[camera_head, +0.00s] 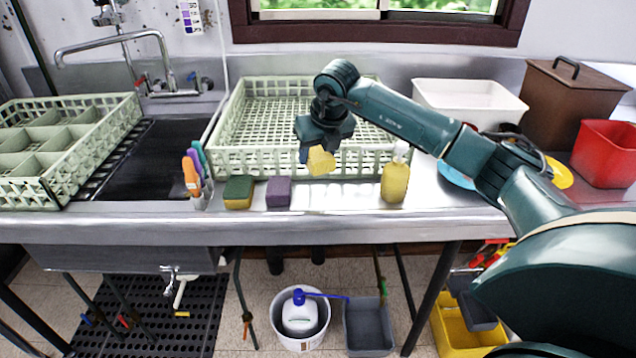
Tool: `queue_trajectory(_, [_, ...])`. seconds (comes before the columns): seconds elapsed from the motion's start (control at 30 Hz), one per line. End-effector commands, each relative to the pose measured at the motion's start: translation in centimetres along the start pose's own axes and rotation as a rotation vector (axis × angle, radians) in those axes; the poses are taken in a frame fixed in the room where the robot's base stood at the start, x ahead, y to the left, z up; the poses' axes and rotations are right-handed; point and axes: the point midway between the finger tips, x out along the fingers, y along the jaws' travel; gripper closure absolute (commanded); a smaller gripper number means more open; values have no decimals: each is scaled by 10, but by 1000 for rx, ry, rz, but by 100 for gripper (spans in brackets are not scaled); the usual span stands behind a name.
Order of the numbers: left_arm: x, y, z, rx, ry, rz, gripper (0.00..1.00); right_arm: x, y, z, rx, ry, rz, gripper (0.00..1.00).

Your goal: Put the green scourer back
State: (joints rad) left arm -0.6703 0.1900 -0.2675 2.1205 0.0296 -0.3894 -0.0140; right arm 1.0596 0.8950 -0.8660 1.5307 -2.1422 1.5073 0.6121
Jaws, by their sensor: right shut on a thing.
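A green-topped scourer with a yellow side (239,192) lies on the steel counter at the front, left of a purple sponge (278,193). My right gripper (317,147) is above the counter, in front of the large dish rack, and to the right of both. It is shut on a yellow sponge (321,161), held clear of the counter. A small blue patch shows at the sponge's left edge; the jaws hide the rest of it. My left gripper is not in view.
A yellow bottle (395,184) stands right of the held sponge. A holder with coloured brushes (195,175) stands left of the scourer. The pale green rack (228,160) is behind. A white tub (468,100), brown bin (565,100) and red container (606,153) stand right.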

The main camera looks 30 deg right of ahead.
Motion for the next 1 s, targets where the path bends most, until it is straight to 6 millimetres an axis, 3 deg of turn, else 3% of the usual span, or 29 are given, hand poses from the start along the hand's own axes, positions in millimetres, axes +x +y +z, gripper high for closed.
queue_trajectory(0.13, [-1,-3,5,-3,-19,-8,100,30,0,-13,0,2,0,79])
queue_trajectory(0.6, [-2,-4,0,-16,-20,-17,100,76,0,-33,0,1,1,79])
queue_trajectory(0.9, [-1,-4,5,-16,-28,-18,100,82,0,-35,-1,-2,1,79])
queue_trajectory(0.93, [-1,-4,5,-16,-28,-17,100,81,0,-35,-1,-1,1,49])
queue_trajectory(1.0, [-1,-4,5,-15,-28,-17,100,81,0,-34,-1,-1,1,43])
